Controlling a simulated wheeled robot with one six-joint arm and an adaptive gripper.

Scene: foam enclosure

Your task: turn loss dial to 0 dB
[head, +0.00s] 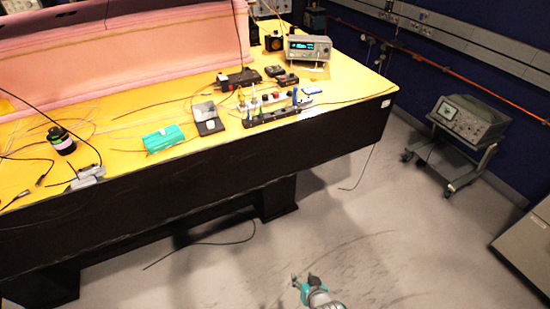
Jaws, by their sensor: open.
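I cannot make out a loss dial or its markings in the head view; the instruments are too small to read. A bench instrument (308,49) with a lit display stands at the back right of the yellow table (345,85). A small dark box with a knob-like round front (273,43) stands left of it. My gripper (303,281) is open and empty at the bottom of the view, over the grey floor, in front of the table and touching nothing.
A teal box (164,138), an open grey case (207,118), a rack of small tools (277,108) and a black-and-green cylinder (61,140) stand on the table. Loose cables lie about. An oscilloscope (470,122) rests on a cart at right. The floor between is mostly clear.

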